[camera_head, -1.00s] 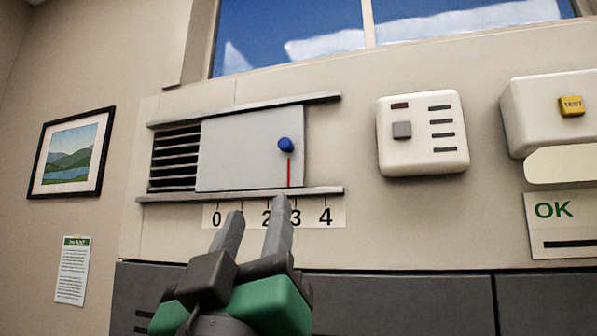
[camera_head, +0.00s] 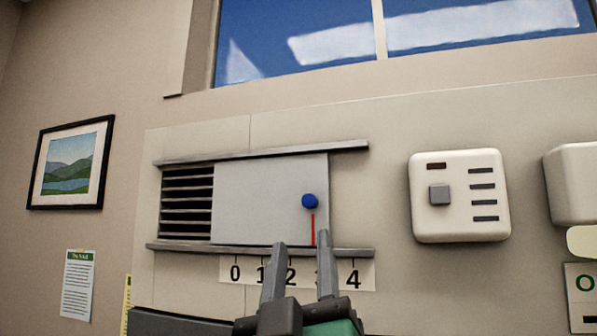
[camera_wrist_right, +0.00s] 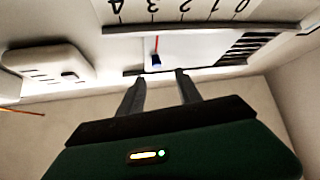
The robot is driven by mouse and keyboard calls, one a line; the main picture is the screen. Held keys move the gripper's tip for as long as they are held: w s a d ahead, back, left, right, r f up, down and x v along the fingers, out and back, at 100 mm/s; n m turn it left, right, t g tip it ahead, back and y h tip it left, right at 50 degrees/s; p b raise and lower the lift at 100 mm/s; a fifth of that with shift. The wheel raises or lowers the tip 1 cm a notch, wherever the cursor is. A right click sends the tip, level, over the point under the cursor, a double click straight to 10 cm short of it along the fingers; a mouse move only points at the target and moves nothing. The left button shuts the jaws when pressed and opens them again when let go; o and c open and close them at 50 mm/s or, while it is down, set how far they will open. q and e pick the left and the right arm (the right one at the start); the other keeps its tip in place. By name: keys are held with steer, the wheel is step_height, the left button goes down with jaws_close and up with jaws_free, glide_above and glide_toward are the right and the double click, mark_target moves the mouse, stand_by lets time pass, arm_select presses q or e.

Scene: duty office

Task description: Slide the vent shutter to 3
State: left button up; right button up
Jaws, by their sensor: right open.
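The vent shutter (camera_head: 262,200) is a light grey plate between two metal rails, with louvres (camera_head: 186,203) open to its left. It carries a blue knob (camera_head: 309,201) and a red pointer line (camera_head: 313,229). In the right wrist view the pointer (camera_wrist_right: 156,46) stands close to the 3, slightly towards the 2. The number strip (camera_head: 253,272) runs 0 to 4; a finger hides the 3 in the head view. My right gripper (camera_head: 300,245) is open and empty, below the knob. The knob (camera_wrist_right: 156,60) appears beyond and between its fingertips (camera_wrist_right: 160,80) in the wrist view. My left gripper is out of view.
A white box with a grey button (camera_head: 460,196) is on the wall to the right, with another white box (camera_head: 575,187) at the right edge. A window (camera_head: 400,40) is above. A framed picture (camera_head: 70,165) and a notice (camera_head: 77,285) hang at left.

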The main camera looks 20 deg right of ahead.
mark_target(309, 204)
steer(key=p+x, duration=0.1)
steer(key=x, duration=0.1)
steer(key=d+p+x, duration=0.1)
steer(key=x, duration=0.2)
steer(key=s+p+x, duration=0.1)
steer(key=x, duration=0.2)
steer(key=shift+d+r, duration=0.25)
steer(key=shift+w+d+f, duration=0.1)
steer(key=shift+w+d, duration=0.15)
steer(key=shift+w+f, duration=0.1)
steer(key=shift+w, duration=0.2)
steer(key=shift+c, duration=0.9)
steer(key=shift+a, duration=0.5)
steer(key=c, duration=0.5)
steer(key=shift+a, duration=0.25)
jaws_close()
steer(key=shift+w+a, duration=0.2)
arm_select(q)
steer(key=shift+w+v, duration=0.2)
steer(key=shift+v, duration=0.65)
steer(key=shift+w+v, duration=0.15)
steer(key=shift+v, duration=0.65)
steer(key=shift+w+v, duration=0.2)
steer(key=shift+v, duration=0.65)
arm_select(e)
steer(key=shift+s+d, duration=0.3)
steer(key=shift+d, duration=0.2)
steer(key=shift+a, duration=0.15)
